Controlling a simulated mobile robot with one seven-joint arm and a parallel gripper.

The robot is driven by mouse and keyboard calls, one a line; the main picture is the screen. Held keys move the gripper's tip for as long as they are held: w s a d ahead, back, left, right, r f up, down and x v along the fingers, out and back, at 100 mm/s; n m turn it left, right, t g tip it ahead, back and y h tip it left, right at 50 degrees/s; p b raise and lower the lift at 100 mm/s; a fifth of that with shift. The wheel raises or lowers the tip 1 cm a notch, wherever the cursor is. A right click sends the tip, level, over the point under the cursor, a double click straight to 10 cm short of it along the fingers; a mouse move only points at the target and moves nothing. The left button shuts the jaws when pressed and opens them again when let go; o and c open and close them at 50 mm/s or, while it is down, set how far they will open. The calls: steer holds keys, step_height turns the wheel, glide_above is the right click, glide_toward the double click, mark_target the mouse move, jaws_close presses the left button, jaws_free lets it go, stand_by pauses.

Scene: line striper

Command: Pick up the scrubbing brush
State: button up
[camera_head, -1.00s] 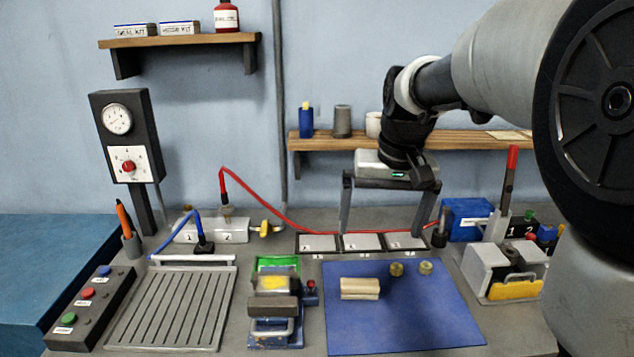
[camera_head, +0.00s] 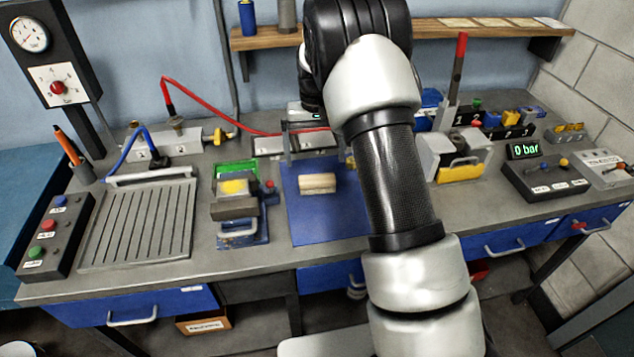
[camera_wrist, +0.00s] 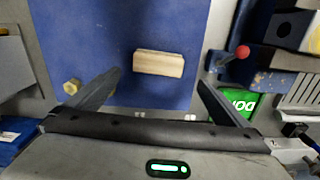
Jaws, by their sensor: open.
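The scrubbing brush appears to be the pale wooden block (camera_head: 317,183) lying on the blue mat (camera_head: 312,222); its bristles cannot be made out. In the wrist view the block (camera_wrist: 158,63) lies crosswise, beyond my gripper and roughly centred between its fingers. My gripper (camera_wrist: 157,84) is open and empty, with one finger to each side of the block's line. In the head view my gripper (camera_head: 318,146) is above the back of the mat, behind the block, partly hidden by my arm.
A brass nut (camera_wrist: 72,87) lies on the mat in the wrist view. A grey holder with a yellow front (camera_head: 458,168) stands to the right. Bare mat surrounds the block.

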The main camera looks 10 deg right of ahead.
mark_target(317, 178)
step_height(317, 178, down, 4)
steer(key=shift+r, duration=0.2)
steer(key=shift+s+d+f+p, duration=0.1)
steer(key=shift+f+p, duration=0.2)
steer(key=shift+f, duration=1.05)
steer(key=shift+s+d+f+p, duration=0.1)
steer(key=shift+f+p, duration=0.2)
steer(key=shift+f, duration=1.05)
steer(key=shift+c, duration=0.3)
steer(key=c, duration=1)
